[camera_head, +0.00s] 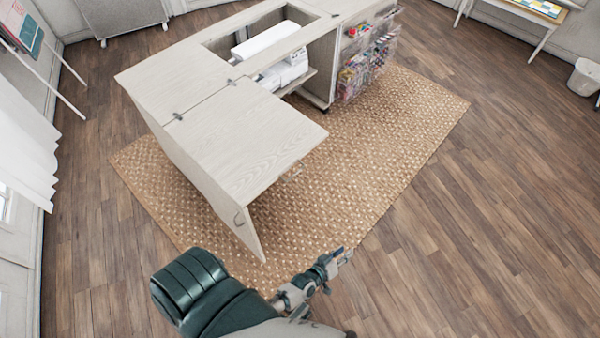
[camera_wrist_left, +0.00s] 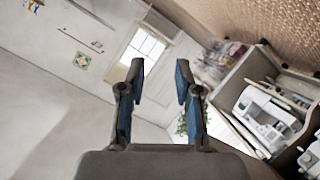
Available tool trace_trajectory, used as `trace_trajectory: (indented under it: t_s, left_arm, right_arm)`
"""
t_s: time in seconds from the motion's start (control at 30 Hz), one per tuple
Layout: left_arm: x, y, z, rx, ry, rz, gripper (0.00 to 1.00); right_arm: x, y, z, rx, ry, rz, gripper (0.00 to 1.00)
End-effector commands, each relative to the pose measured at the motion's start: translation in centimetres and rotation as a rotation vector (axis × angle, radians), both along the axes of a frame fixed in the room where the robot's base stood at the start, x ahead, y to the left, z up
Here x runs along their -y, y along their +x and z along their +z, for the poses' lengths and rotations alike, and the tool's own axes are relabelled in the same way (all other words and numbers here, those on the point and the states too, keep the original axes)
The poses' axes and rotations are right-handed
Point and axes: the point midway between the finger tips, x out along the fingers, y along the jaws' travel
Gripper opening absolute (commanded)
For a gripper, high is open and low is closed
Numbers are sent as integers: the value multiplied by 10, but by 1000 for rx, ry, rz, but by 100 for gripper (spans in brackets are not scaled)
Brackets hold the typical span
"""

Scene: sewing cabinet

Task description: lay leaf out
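The pale wooden leaf (camera_head: 250,130) of the sewing cabinet extends toward me from the cabinet top (camera_head: 170,75). Two dark hinges (camera_head: 178,116) sit along the seam between them. The leaf looks about level with the top. An upright panel (camera_head: 215,190) with a handle stands under its left side, reaching out past its near corner. My left gripper (camera_head: 338,258) is in front of the leaf, to its lower right, apart from it. In the left wrist view the left gripper (camera_wrist_left: 160,85) has its fingers spread with nothing between them. My right gripper is not in view.
The cabinet holds a white sewing machine (camera_head: 265,40), also in the left wrist view (camera_wrist_left: 262,118). Clear racks of thread (camera_head: 367,62) hang on its right side. A woven rug (camera_head: 365,165) lies underneath. The wooden floor (camera_head: 500,200) at right is clear.

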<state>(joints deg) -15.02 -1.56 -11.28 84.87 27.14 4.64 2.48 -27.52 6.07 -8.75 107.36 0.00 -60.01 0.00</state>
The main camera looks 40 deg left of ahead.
Motion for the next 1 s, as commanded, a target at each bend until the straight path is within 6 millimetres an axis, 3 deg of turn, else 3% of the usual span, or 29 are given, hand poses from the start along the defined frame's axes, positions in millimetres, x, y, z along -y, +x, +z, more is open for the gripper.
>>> trace_trajectory:
  t_s: [0.03,0.13,0.2,0.3,0.43,0.6,0.77,1.0]
  left_arm:
    - [-5,22,22,126,-90,104,34]
    - [-34,49,77,381,-270,358,34]
    - [-61,52,105,533,-384,548,34]
    - [-95,40,124,696,-509,805,34]
    - [-122,17,129,819,-607,1062,34]
    - [-134,1,128,877,-650,1212,34]
    - [-149,7,132,886,-650,1224,34]
    - [-197,31,142,887,-648,1221,34]
  right_arm:
    - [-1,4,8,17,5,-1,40]
    - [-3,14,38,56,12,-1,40]
    - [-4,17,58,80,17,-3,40]
    - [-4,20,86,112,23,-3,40]
    - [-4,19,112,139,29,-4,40]
    - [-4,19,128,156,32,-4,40]
    - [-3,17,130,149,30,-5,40]
    - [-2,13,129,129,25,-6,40]
